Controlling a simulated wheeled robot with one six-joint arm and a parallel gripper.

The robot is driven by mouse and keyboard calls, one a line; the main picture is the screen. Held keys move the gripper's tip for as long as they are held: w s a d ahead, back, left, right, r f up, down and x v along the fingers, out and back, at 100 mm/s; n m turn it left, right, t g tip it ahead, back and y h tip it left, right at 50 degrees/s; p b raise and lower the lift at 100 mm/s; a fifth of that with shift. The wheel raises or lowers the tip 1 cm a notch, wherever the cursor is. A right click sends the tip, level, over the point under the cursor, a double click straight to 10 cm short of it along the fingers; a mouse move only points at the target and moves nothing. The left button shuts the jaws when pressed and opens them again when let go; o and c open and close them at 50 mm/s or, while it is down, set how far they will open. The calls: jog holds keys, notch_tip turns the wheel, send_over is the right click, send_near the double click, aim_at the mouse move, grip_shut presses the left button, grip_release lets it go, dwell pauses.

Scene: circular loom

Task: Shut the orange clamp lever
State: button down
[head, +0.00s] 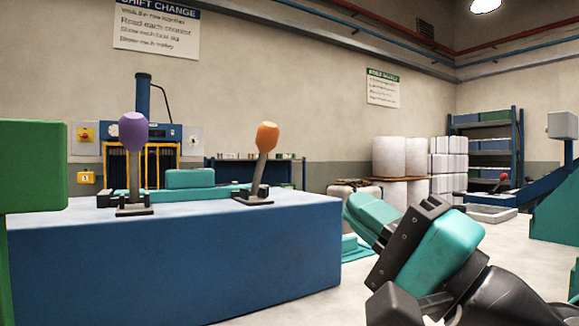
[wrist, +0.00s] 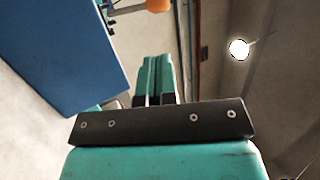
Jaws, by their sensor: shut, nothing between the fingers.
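The orange clamp lever (head: 267,137) stands on top of the blue bench, near its right part. It has an orange knob on a dark grey shaft, raised and leaning slightly right, on a dark base plate. Its knob also shows at the top edge of the wrist view (wrist: 159,5), cut off by the frame. My gripper (head: 357,208) is at the right of the bench, lower than the knob and apart from the lever. Its teal fingers (wrist: 153,78) are together and empty.
A purple-knobbed lever (head: 133,132) stands upright left of the orange one. A teal block (head: 190,178) lies between and behind them. The blue bench (head: 180,255) fills the left front. A green block (head: 33,165) is at the far left. White rolls (head: 389,157) stand behind.

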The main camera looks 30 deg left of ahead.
jog(key=p, duration=1.3)
send_near(275, 139)
jog(key=x, duration=0.6)
jog(key=shift+a+r, duration=0.2)
jog(key=shift+a, duration=0.1)
jog(key=shift+w+a, duration=0.2)
jog(key=shift+a, duration=0.25)
jog(key=shift+r+p, duration=0.15)
jog(key=shift+p, duration=0.25)
